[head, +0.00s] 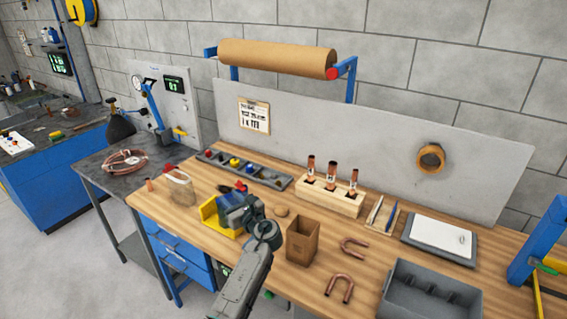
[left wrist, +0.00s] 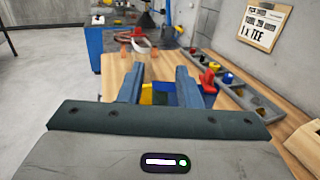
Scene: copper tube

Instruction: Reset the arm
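My left arm reaches in from the bottom of the head view, over the wooden bench (head: 350,225). Its gripper (head: 236,204) is above or beside a yellow and blue fixture (head: 208,215) and partly covers it. In the left wrist view the two fingers of the left gripper (left wrist: 160,72) stand apart with a clear gap. Nothing is visibly held between them. Parts of the yellow fixture (left wrist: 147,96) and a red piece (left wrist: 208,80) show beyond and beside the fingers; contact cannot be told. My right gripper is in neither view.
A brown box (head: 302,243), two copper U-bends (head: 341,287) and a grey bin (head: 430,292) stand right of the arm. Behind are a wooden rack (head: 325,197) with three copper tubes and a parts tray (head: 262,176). A copper coil (head: 125,161) lies on the left side table.

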